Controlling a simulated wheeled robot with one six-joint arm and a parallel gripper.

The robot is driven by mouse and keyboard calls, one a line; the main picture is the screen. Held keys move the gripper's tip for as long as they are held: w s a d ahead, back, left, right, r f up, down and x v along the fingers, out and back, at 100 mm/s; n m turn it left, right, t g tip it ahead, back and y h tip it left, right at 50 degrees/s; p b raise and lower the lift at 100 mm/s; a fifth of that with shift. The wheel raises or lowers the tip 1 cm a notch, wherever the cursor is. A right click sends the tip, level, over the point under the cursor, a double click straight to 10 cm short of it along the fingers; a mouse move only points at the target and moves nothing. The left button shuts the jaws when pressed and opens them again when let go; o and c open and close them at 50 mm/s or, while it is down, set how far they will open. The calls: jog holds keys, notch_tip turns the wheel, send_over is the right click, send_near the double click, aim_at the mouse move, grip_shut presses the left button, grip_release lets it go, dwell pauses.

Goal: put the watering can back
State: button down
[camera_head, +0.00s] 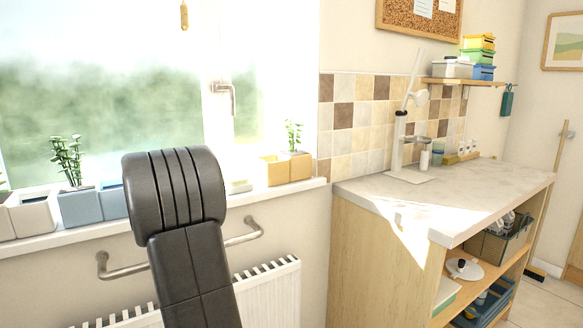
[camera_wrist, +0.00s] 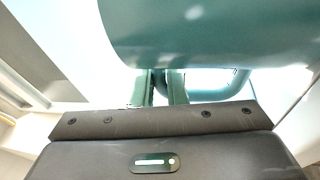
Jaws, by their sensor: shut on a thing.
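The watering can (camera_wrist: 200,35) is a glossy teal body filling the top of the wrist view. A curved teal handle (camera_wrist: 238,82) loops below it at the right. My gripper (camera_wrist: 160,82) is shut on the watering can, with its two fingers close together just under the body. Exactly which part lies between the fingers is hard to tell. In the head view my dark arm stands in front of the window, and neither the gripper nor the can shows there.
The windowsill (camera_head: 300,190) holds planters, including a blue pot (camera_head: 80,208) and an ochre pot (camera_head: 300,167). A grab rail (camera_head: 125,272) and a radiator (camera_head: 275,290) are below. At right, a counter (camera_head: 460,200) carries a tap-like stand (camera_head: 398,145); much of its top is clear.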

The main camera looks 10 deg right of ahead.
jog(key=shift+f+b, duration=0.15)
jog(key=shift+b, duration=0.25)
jog(key=c, duration=1.4)
grip_release()
jog(key=o, duration=0.3)
jog(key=shift+f, duration=0.15)
jog(key=shift+o, duration=0.2)
jog(key=shift+d, duration=0.1)
jog(key=v, duration=1.3)
jog(key=shift+s+d+b, duration=0.2)
jog(key=shift+s+b, duration=0.1)
jog(key=shift+w+a, duration=0.1)
